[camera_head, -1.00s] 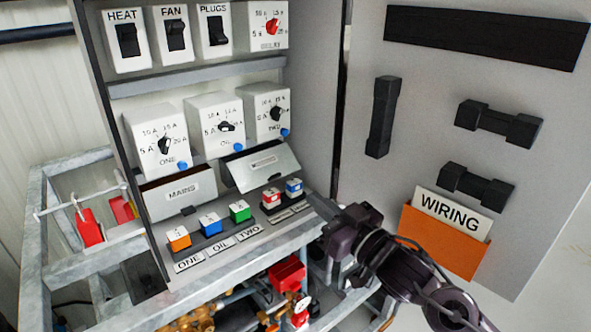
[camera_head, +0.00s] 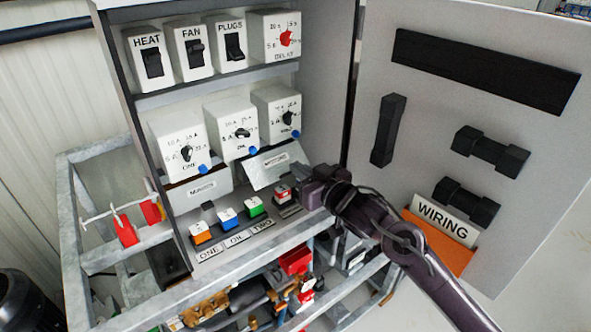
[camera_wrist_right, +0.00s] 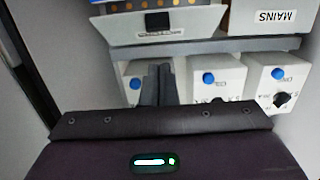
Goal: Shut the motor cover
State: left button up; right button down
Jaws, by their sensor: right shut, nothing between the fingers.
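The motor cover (camera_head: 265,178) is a pale grey flap labelled MOTORS in the cabinet's lower row. It tilts outward at its top, standing open. In the right wrist view the cover (camera_wrist_right: 125,25) appears upside down, with a row of orange dots along its edge. My right gripper (camera_head: 304,191) is shut and empty, just to the right of and below the cover, over the row of coloured buttons. Its fingers also show in the right wrist view (camera_wrist_right: 157,84); they look apart from the cover. My left gripper is not in view.
The mains cover (camera_head: 200,192) is left of the motor cover. Dial boxes (camera_head: 230,130) stand above, and orange, blue and green buttons (camera_head: 228,217) below. The open cabinet door (camera_head: 400,210), with black handles and an orange wiring pocket (camera_head: 435,240), bounds the right side.

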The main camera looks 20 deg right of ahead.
aim_at(279, 163)
jog(key=shift+w+a+f+p, duration=0.2)
jog(key=shift+w+f, duration=0.25)
jog(key=shift+f, duration=0.3)
jog(key=shift+w+a+f+p, duration=0.15)
jog(key=shift+w+f, duration=0.3)
jog(key=shift+f, duration=0.25)
jog(key=f+t+b, duration=0.1)
jog(key=f+b, duration=0.1)
jog(key=b, duration=0.2)
jog(key=shift+w, duration=0.15)
jog(key=shift+w+f+b, duration=0.1)
jog(key=shift+b, duration=0.4)
jog(key=shift+w+a+f, duration=0.1)
jog(key=shift+w+f, duration=0.05)
jog(key=shift+f, duration=0.1)
jog(key=shift+r, duration=0.1)
